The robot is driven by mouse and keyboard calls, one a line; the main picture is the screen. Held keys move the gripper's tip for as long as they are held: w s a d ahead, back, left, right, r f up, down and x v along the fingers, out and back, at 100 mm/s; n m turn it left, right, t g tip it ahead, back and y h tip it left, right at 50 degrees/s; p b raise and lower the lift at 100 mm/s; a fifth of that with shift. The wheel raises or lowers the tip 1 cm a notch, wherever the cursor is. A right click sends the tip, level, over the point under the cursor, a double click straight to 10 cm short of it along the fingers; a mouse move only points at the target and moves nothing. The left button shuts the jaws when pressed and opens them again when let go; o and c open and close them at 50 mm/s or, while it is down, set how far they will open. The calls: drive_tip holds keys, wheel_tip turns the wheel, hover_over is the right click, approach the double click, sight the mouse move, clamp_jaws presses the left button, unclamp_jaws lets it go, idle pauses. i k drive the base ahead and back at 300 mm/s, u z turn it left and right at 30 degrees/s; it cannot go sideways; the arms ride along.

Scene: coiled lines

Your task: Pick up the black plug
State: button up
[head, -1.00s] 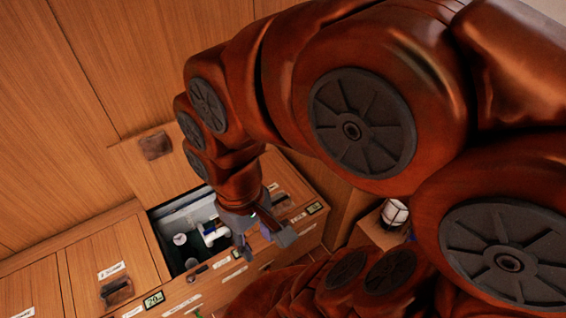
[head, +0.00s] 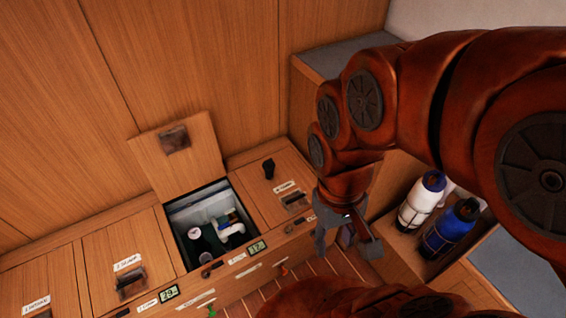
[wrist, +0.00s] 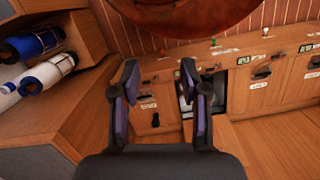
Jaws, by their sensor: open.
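The black plug (head: 268,169) lies on the closed wooden lid to the right of the open compartment in the head view. It also shows as a small dark shape in the wrist view (wrist: 155,119), between my fingers and beyond them. My gripper (head: 347,240) is open and empty, pointing down, to the right of the plug and apart from it. In the wrist view my gripper (wrist: 160,70) has its two purple-padded fingers spread wide with nothing between them.
The open compartment (head: 183,250) holds white pipework, with its lid (head: 180,155) raised behind it. Labelled closed lids (head: 103,252) continue left. White (head: 418,203) and blue (head: 452,228) bottles stand on the right. A slatted floor (head: 335,270) lies in front.

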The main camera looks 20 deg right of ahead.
sight(268, 165)
drive_tip(key=z, duration=0.1)
drive_tip(key=k, duration=0.35)
drive_tip(key=u, duration=0.7)
drive_tip(key=i, duration=0.8)
drive_tip(key=u, duration=0.35)
